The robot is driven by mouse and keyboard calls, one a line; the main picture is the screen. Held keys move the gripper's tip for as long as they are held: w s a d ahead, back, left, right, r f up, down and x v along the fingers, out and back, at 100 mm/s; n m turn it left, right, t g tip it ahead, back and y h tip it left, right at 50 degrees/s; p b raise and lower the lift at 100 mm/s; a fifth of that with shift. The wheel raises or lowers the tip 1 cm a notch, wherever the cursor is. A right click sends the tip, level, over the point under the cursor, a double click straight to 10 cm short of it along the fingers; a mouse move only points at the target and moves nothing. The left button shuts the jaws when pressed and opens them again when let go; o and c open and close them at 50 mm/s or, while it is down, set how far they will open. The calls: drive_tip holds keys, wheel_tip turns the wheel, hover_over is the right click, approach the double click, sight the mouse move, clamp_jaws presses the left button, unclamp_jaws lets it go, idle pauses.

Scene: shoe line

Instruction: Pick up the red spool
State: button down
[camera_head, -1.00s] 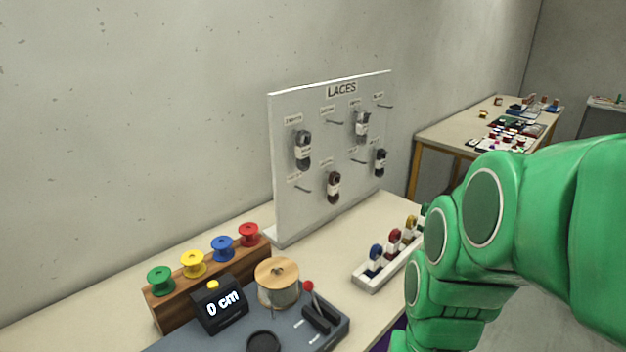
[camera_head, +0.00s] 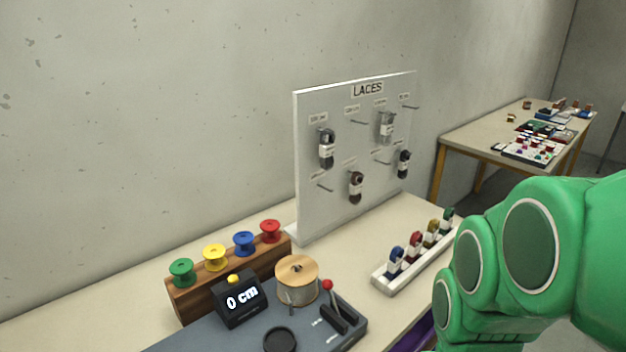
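The red spool (camera_head: 270,231) sits upright at the right end of a wooden rack (camera_head: 188,298). A blue spool (camera_head: 244,243), a yellow spool (camera_head: 215,257) and a green spool (camera_head: 182,272) stand to its left on the same rack. My green arm fills the lower right of the view. My gripper is out of the picture, so I cannot see its fingers or whether it holds anything.
In front of the rack is a grey machine with a "0 cm" display (camera_head: 242,302), a wooden-topped drum (camera_head: 297,279) and a red-knobbed lever (camera_head: 328,286). A LACES board (camera_head: 345,215) stands behind right. A white tray (camera_head: 382,282) holds several small lace bundles.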

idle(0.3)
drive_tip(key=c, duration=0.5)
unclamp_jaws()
